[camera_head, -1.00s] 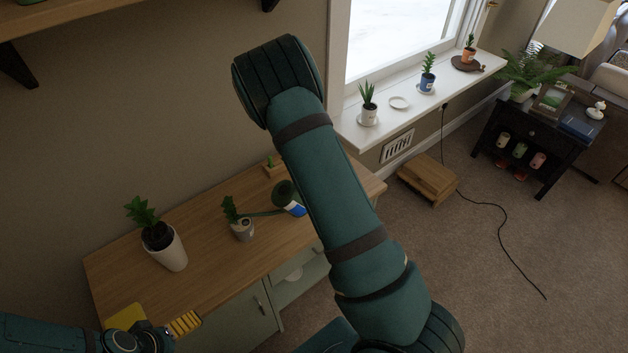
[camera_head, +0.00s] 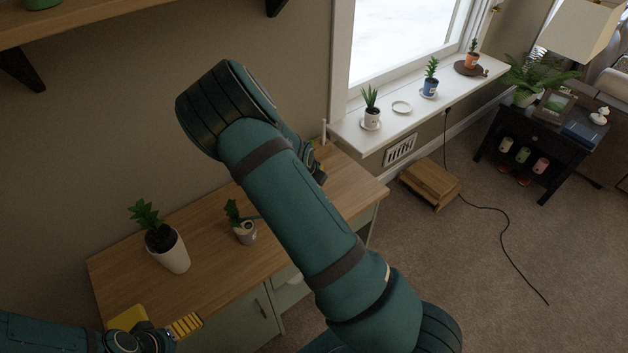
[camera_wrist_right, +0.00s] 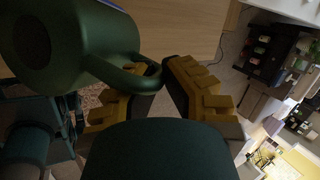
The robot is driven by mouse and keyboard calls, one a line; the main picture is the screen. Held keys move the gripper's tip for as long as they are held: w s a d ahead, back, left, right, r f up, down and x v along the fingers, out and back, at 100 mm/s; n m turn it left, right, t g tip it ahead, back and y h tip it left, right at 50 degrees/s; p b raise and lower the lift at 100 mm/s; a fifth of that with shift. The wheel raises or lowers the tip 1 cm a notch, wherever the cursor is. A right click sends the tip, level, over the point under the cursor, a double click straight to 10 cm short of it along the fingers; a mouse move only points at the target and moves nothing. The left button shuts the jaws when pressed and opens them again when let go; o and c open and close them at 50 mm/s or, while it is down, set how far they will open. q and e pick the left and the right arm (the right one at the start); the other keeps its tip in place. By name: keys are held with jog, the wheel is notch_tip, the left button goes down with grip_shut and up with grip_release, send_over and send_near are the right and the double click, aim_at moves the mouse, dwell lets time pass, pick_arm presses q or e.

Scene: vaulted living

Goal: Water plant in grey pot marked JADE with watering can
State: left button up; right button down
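The grey pot (camera_head: 246,236) with a small green plant stands on the wooden desk. A label shows on it, too small to read. The green watering can is mostly hidden behind my right arm in the head view; its body (camera_wrist_right: 95,40) fills the upper left of the right wrist view. My right gripper (camera_wrist_right: 160,82) has its yellow fingers at the can's handle loop (camera_wrist_right: 140,77), with a gap between the tips; I cannot make out any firm grip. It also shows partly past the arm in the head view (camera_head: 318,168). My left gripper (camera_head: 157,322) is low at the left, fingers apart, empty.
A larger white pot (camera_head: 170,252) with a plant stands left on the desk (camera_head: 215,275). The windowsill (camera_head: 385,131) holds a white pot (camera_head: 371,119), an empty saucer (camera_head: 402,107), a blue pot (camera_head: 430,87) and an orange pot (camera_head: 472,60). A wooden step (camera_head: 430,182) stands on the floor.

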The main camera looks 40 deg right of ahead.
jog(key=shift+w+a+r+h, duration=0.1)
jog(key=shift+a+r+h, duration=0.15)
jog(key=shift+r, duration=0.35)
jog(key=shift+w+a+r+h, duration=0.1)
jog(key=shift+a+r+h, duration=0.15)
jog(key=shift+r, duration=0.3)
jog(key=shift+w+a+r+h, duration=0.1)
jog(key=shift+a+r+h, duration=0.15)
jog(key=shift+r, duration=0.35)
jog(key=shift+s+d+f+y, duration=0.1)
jog(key=shift+d+f+y, duration=0.3)
jog(key=shift+f, duration=0.3)
jog(key=shift+s+d+f+y, duration=0.15)
jog(key=shift+d+f+y, duration=0.2)
jog(key=shift+f, duration=0.3)
jog(key=shift+s+d+f+y, duration=0.1)
jog(key=shift+d+f+y, duration=0.25)
jog(key=shift+f, duration=0.35)
jog(key=f, duration=0.1)
jog(key=f+y+b, duration=0.1)
jog(key=shift+d+f+t, duration=0.3)
jog(key=shift+d+f, duration=0.05)
jog(key=shift+d, duration=0.05)
jog(key=s+d+f+m+t+y+b, duration=0.1)
jog(key=d+f+y+b, duration=0.3)
jog(key=b, duration=1.6)
jog(key=shift+s+d+f+t+y, duration=0.35)
jog(key=shift+f+t+y, duration=0.1)
jog(key=shift+y, duration=0.4)
jog(key=shift+w, duration=0.1)
